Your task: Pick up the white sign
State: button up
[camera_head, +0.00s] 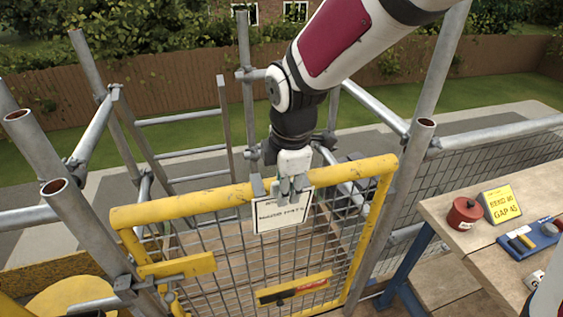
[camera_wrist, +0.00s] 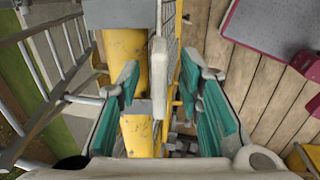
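The white sign (camera_head: 283,213) with dark lettering hangs on the near face of the yellow gate, just under its top rail (camera_head: 185,205). My gripper (camera_head: 293,188) points down at the sign's upper edge and covers part of its top. In the wrist view my gripper (camera_wrist: 160,110) is open, with teal finger pads on either side. The yellow rail and a narrow pale strip (camera_wrist: 158,75), which seems to be the sign seen edge-on, lie between the fingers. I see no pad clearly touching the sign.
Grey scaffold tubes (camera_head: 435,70) stand around the gate. A yellow-and-red level (camera_head: 293,289) is low on the gate mesh.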

grip_shut()
jog(key=shift+r, duration=0.5)
notch_tip(320, 180, up, 6)
jog(key=s, duration=0.1)
jog(key=s+d, duration=0.4)
jog(key=s, duration=0.9)
jog(key=shift+s+d+b, duration=0.15)
jog(key=shift+s+b, duration=0.2)
jog(key=shift+b, duration=0.05)
